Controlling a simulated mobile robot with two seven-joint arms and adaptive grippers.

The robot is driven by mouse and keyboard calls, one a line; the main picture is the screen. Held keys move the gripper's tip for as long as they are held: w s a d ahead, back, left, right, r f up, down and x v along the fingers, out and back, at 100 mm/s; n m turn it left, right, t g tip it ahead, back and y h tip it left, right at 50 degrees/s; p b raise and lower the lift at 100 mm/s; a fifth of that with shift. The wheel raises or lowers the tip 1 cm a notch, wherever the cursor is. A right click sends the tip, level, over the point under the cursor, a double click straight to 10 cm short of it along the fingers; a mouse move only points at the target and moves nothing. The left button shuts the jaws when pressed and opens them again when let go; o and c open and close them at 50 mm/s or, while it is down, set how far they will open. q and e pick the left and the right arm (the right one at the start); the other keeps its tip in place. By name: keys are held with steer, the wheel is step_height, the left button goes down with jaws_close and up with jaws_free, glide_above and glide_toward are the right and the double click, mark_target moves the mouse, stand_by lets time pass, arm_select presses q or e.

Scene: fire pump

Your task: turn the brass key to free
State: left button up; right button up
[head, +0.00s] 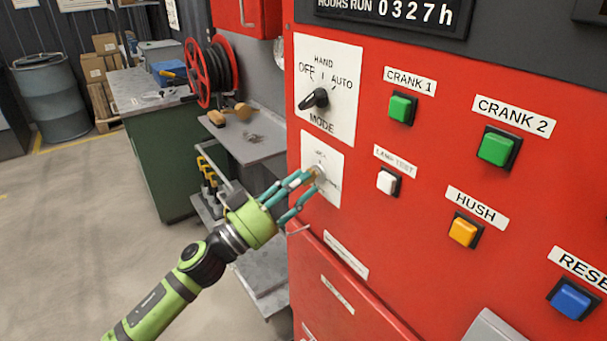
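My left gripper (311,181) reaches in from the lower left, its teal fingers up against a white lock plate on the red panel. A small brass-coloured bit of the key (315,172) shows at the fingertips. The fingers hide most of the key, its lock and some of the plate's lettering, so I cannot tell which way the key points or whether the fingers grip it. The plate (333,160) sits just below the MODE plate. My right gripper is not in view.
Above is the black MODE knob (314,98). To the right are the white LAMP TEST button (388,182), green CRANK buttons (401,107) and the yellow HUSH button (463,230). A grey shelf (262,148) and a red hose reel (212,72) stand left of the panel.

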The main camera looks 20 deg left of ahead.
arm_select(q)
steer(key=shift+w+d+r, duration=0.25)
steer(key=shift+w+d, duration=0.15)
steer(key=shift+w, duration=0.15)
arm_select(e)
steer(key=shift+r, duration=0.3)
arm_select(q)
steer(key=c, duration=0.7)
jaws_close()
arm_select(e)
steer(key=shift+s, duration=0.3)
arm_select(q)
steer(key=shift+a+r+m, duration=0.1)
steer(key=shift+m, duration=0.3)
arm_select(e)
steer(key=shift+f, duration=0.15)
arm_select(q)
steer(key=m+g, duration=0.3)
steer(key=m, duration=0.4)
steer(key=m+g+h, duration=0.1)
steer(key=m+g, duration=0.1)
steer(key=m, duration=0.5)
steer(key=m+g+p, duration=0.1)
steer(key=m+g, duration=0.2)
steer(key=m, duration=0.4)
steer(key=shift+w+a+r+m+g+h, duration=0.2)
steer(key=shift+a+m+g+h, duration=0.1)
steer(key=shift+h, duration=0.1)
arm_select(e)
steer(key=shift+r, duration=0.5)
